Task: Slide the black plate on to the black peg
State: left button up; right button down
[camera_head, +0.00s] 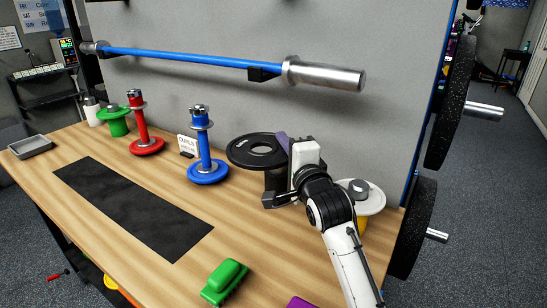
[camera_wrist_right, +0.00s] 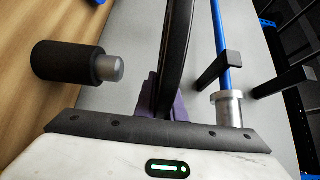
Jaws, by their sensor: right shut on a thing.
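The black plate (camera_head: 243,154) is held roughly flat at the right part of the bench; its round centre hole faces up in the head view. My right gripper (camera_head: 281,144) is shut on its rim, with purple fingers. In the right wrist view the plate (camera_wrist_right: 178,60) is edge-on between the purple fingers (camera_wrist_right: 164,104). The black peg (camera_head: 272,181) stands below the plate, partly hidden by the plate and my arm. The wrist view shows the peg (camera_wrist_right: 68,62) with its grey tip apart from the plate. My left gripper is not in view.
Blue (camera_head: 206,150), red (camera_head: 142,127) and green (camera_head: 116,123) plate stands line the back. A white plate (camera_head: 370,199) is right of my gripper. A small sign (camera_head: 187,144), black mat (camera_head: 125,205) and green object (camera_head: 224,281) are on the bench. A blue bar (camera_head: 190,58) hangs above.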

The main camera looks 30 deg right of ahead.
jog(key=w+d+r+h, duration=0.1)
jog(key=w+d, duration=0.3)
jog(key=d, duration=0.1)
notch_tip(320, 180, down, 6)
jog(key=w+d+m+b, duration=0.1)
jog(key=d+b, duration=0.1)
jog(key=shift+w+h, duration=0.2)
jog(key=shift+h, duration=0.1)
jog(key=shift+d, duration=0.1)
jog(key=shift+f+b, duration=0.45)
jog(key=shift+f, duration=0.8)
jog(key=shift+f, duration=0.15)
